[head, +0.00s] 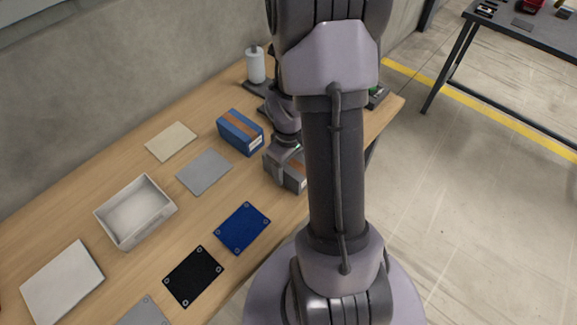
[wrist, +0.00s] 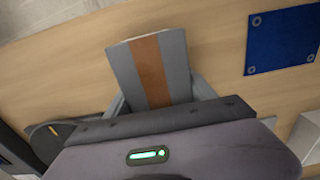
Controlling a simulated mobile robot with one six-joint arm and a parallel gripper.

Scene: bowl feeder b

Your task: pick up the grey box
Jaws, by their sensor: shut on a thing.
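The grey box (wrist: 178,72) has an orange-brown stripe along its top. In the head view it (head: 295,181) is near the front edge of the wooden table, partly hidden behind my arm and gripper. My gripper (head: 283,158) is over it, pointing down. In the wrist view my gripper (wrist: 160,100) has a finger on either side of the box and is shut on it. I cannot tell whether the box touches the table or is slightly above it.
A blue box (head: 240,132) with an orange stripe stands just behind and left of the gripper. A blue mat (head: 242,228), black mat (head: 193,276), grey mat (head: 204,172) and white tray (head: 135,212) lie on the table (head: 80,212). A white bottle (head: 255,66) stands at the back.

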